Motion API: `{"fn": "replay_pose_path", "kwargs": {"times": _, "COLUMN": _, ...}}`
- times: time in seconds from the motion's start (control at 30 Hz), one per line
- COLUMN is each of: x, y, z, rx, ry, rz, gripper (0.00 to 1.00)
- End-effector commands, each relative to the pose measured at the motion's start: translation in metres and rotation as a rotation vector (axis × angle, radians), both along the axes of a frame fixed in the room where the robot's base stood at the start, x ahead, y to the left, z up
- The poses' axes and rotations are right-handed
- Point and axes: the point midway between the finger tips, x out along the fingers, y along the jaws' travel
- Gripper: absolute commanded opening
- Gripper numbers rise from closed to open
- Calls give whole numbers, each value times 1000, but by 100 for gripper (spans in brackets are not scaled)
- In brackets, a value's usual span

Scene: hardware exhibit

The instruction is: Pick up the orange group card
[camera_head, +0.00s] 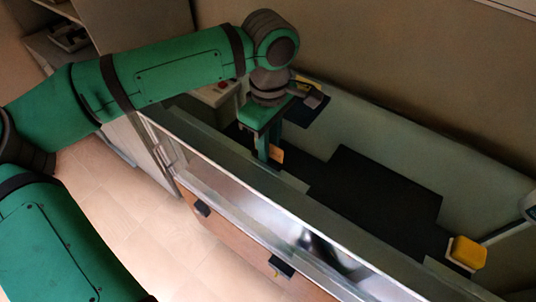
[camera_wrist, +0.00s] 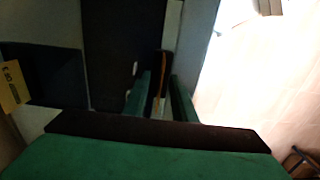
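The orange group card (camera_head: 277,155) shows in the head view beside the lower end of my gripper (camera_head: 266,150), partly hidden by the fingers. In the wrist view, the card (camera_wrist: 158,72) is seen nearly edge-on as a thin orange strip. It reaches down between the two green fingers of my gripper (camera_wrist: 164,92). The fingers stand apart, with a narrow gap visible beside the card, so the gripper looks open around it. The dark image hides whether either finger touches the card.
A glass-sided case (camera_head: 240,152) with dark panels surrounds the gripper, its front rail close by. A yellow card (camera_wrist: 12,86) lies by a dark panel at left in the wrist view. A yellow block (camera_head: 467,252) stands at the case's right end. Tiled floor (camera_head: 130,190) lies outside.

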Motion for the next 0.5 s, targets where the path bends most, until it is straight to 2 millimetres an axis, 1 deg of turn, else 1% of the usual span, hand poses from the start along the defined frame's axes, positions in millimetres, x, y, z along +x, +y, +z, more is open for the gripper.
{"fn": "replay_pose_path", "kwargs": {"times": 0.07, "x": 0, "y": 0, "z": 0, "rx": 0, "ry": 0, "rz": 1, "gripper": 24}}
{"fn": "replay_pose_path", "kwargs": {"times": 0.1, "x": 0, "y": 0, "z": 0, "rx": 0, "ry": 0, "rz": 1, "gripper": 19}}
{"fn": "replay_pose_path", "kwargs": {"times": 0.17, "x": 0, "y": 1, "z": 0, "rx": 0, "ry": 0, "rz": 1, "gripper": 5}}
{"fn": "replay_pose_path", "kwargs": {"times": 0.2, "x": 0, "y": 1, "z": 0, "rx": 0, "ry": 0, "rz": 1, "gripper": 0}}
{"fn": "replay_pose_path", "kwargs": {"times": 0.5, "x": 0, "y": 1, "z": 1, "rx": 0, "ry": 0, "rz": 2, "gripper": 0}}
